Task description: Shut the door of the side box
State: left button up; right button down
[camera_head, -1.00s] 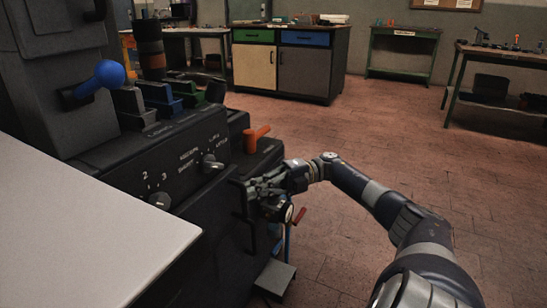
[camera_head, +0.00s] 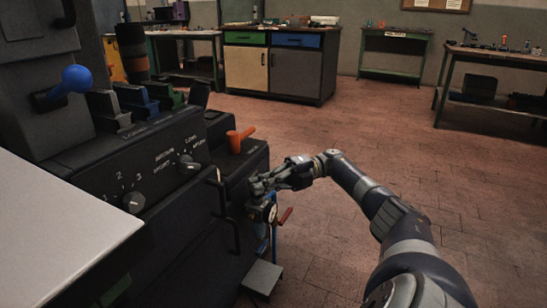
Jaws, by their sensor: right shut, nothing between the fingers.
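The dark side box (camera_head: 248,162) is at the right end of the machine, with an orange lever (camera_head: 239,140) on its top. A dark panel that looks like its door (camera_head: 205,240) faces right, with a black bar handle (camera_head: 229,215) near its edge. I cannot tell how far the door stands open. My right gripper (camera_head: 256,186) is shut and empty, just right of the handle and close to the box. I cannot tell whether it touches the box. My left gripper is not in view.
The machine carries a blue ball knob (camera_head: 76,79) and dials (camera_head: 133,202). A pale flat surface (camera_head: 60,225) fills the lower left. The brick floor (camera_head: 400,150) at right is clear.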

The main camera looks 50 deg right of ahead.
jog(key=d+b, duration=0.3)
jog(key=d, duration=0.2)
jog(key=shift+s+b, duration=0.1)
jog(key=shift+b, duration=0.25)
jog(key=shift+s, duration=0.1)
dwell(0.3)
